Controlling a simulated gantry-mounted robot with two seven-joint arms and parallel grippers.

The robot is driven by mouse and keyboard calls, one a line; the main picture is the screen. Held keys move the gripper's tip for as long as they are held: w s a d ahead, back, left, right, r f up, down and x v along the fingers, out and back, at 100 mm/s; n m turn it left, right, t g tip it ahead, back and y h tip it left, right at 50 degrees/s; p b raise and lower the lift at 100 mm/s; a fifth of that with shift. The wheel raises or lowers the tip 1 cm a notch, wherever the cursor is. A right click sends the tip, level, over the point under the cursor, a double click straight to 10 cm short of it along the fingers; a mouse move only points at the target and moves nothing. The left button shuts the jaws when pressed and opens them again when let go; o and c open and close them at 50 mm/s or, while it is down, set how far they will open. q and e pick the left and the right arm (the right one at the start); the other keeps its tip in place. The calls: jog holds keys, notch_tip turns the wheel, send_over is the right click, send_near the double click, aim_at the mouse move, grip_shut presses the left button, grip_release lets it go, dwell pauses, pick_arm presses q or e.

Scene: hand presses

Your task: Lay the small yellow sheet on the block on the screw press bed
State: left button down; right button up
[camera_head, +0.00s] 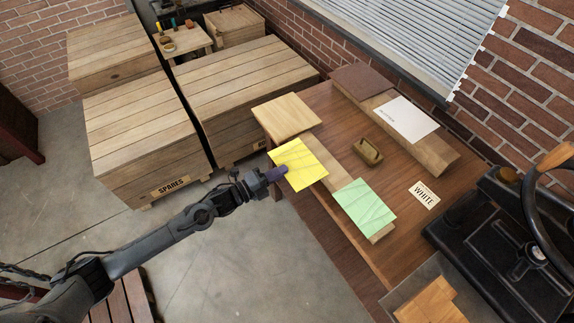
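The small yellow sheet (304,163) lies at the left edge of the brown table, over one end of a pale wooden strip. My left gripper (278,173) reaches in from the left with its fingertips at the sheet's left edge. The fingers are too small to show whether they are closed on it. A black press (505,248) with a handwheel stands at the right, partly cut off by the frame. A pale wooden block (430,303) sits on a grey surface at the bottom edge, also cut off. My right gripper is out of view.
A green sheet (364,205) lies on the strip's near end. A white sheet (405,118) rests on a long board at the back. A small wooden tray (368,151) and a WHITE card (424,195) lie on the table (390,185). Wooden crates (145,135) stand at the left.

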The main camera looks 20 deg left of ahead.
pick_arm(q)
jog(key=p+v, duration=0.4)
jog(key=v, duration=0.7)
jog(key=shift+p, duration=0.35)
jog(key=w+d+r+n+t+y, duration=0.3)
jog(key=w+d+r+n+y, duration=0.2)
jog(key=d+r+y, duration=0.45)
jog(key=s+r+p, duration=0.4)
jog(key=r+p, duration=0.8)
jog(key=p, duration=0.2)
jog(key=s+a+r+n+p, duration=0.1)
jog(key=s+r+p, duration=0.3)
jog(key=r+p, duration=0.8)
jog(key=shift+n+p, duration=0.3)
jog(key=shift+p, duration=0.55)
jog(key=shift+f, duration=0.1)
